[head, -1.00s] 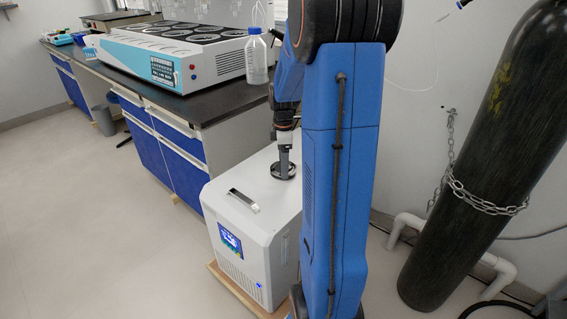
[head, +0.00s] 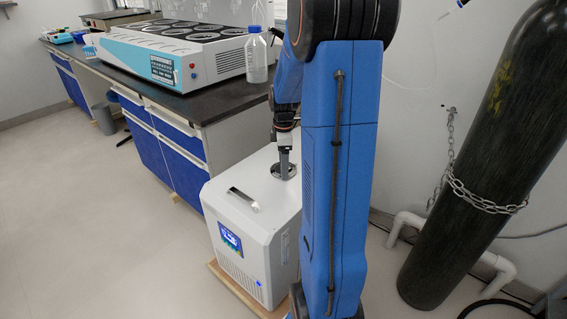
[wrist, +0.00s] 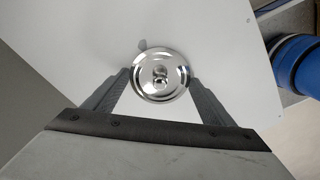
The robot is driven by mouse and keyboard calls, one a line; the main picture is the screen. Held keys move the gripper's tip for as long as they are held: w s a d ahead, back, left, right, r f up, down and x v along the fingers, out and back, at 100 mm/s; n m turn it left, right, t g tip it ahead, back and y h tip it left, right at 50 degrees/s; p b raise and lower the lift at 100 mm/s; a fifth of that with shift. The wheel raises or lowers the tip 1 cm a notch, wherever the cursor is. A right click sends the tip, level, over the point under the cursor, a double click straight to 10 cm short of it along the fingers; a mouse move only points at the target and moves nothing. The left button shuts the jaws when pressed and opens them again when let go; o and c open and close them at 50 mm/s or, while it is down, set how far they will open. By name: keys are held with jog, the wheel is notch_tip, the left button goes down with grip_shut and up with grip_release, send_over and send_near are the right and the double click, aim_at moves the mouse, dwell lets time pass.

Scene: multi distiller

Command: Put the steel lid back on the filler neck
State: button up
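The steel lid (wrist: 160,77) is a shiny round disc with a small knob at its centre. In the wrist view it sits between the two fingertips of my gripper (wrist: 160,82), which meet its rim on both sides with no clear gap. In the head view my gripper (head: 284,161) points straight down over the back part of the white unit's top, at a round dark-rimmed fitting (head: 284,172). The filler neck is hidden under the lid in the wrist view. I cannot tell if the lid is fully seated.
The white unit (head: 232,213) has a handle (head: 243,199) on top and a small front screen. A dark-topped bench (head: 205,105) with a bottle (head: 256,62) stands behind it. A chained dark cylinder (head: 480,150) is at the right. Floor is clear at the left.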

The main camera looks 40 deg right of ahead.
jog(key=o, duration=0.3)
jog(key=shift+o, duration=0.2)
jog(key=shift+r, duration=0.1)
notch_tip(320, 180, up, 17)
dwell(0.3)
jog(key=shift+r, duration=0.1)
dwell(0.4)
jog(key=s+a+r+m+t, duration=0.15)
jog(key=s+a, duration=0.25)
jog(key=a, duration=0.4)
jog(key=s+a+m+t, duration=0.1)
jog(key=s+a+m, duration=0.3)
jog(key=a, duration=0.5)
jog(key=s+a+f+m+t, duration=0.1)
jog(key=s+a+f+m, duration=0.1)
jog(key=s+a, duration=0.3)
jog(key=s+a+f+m+t, duration=0.1)
jog(key=s+a+f+m, duration=0.2)
jog(key=s, duration=0.6)
jog(key=shift+a+f, duration=0.15)
jog(key=shift+a, duration=1.05)
